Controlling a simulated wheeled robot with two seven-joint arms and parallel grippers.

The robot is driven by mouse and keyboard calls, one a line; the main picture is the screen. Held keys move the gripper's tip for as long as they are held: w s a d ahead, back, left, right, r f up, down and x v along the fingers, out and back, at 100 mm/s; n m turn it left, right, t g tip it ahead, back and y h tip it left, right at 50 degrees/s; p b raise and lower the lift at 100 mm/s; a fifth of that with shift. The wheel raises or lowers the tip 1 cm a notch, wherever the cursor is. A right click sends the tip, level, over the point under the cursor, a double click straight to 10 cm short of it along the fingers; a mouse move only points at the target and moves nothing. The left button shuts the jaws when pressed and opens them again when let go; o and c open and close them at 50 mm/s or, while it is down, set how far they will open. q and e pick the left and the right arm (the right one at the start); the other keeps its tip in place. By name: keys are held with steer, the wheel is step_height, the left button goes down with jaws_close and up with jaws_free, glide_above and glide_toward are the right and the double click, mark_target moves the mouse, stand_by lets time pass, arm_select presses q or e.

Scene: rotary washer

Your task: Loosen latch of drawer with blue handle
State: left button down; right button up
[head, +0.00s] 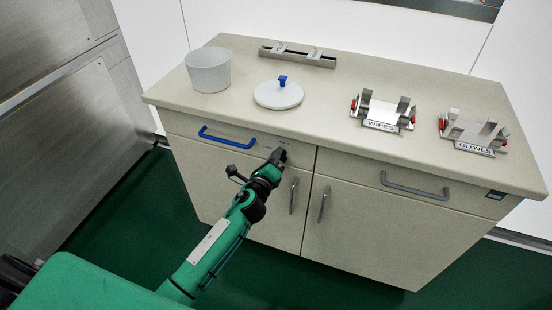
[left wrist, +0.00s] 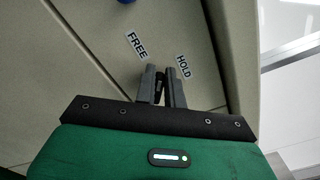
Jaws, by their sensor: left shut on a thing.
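The drawer with the blue handle (head: 227,138) is at the upper left of the cabinet and is closed. A bit of the blue handle also shows at the top of the left wrist view (left wrist: 125,2). My left gripper (head: 281,154) is at the right end of that drawer front. In the left wrist view its fingers (left wrist: 162,75) are shut on a small dark latch (left wrist: 159,87). The labels FREE (left wrist: 137,43) and HOLD (left wrist: 183,66) are on the panel just beyond the fingertips. The gripper hides the latch in the head view. My right gripper is not in view.
The countertop holds a translucent tub (head: 208,72), a white lid (head: 278,96), a metal rail (head: 297,56), a WIPES holder (head: 382,111) and a GLOVES holder (head: 473,133). A grey-handled drawer (head: 415,187) is at right. Two door handles (head: 293,196) hang below my gripper.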

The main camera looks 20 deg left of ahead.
arm_select(q)
steer(key=n, duration=0.3)
steer(key=f+n+b, duration=0.1)
steer(key=n, duration=0.2)
steer(key=shift+a, duration=0.2)
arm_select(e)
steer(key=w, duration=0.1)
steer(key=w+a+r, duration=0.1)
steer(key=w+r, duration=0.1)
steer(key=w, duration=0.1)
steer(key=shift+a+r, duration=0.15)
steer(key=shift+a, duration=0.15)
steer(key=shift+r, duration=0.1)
arm_select(q)
steer(key=shift+n, duration=0.3)
steer(key=c, duration=1.5)
jaws_free()
steer(key=shift+s, duration=0.15)
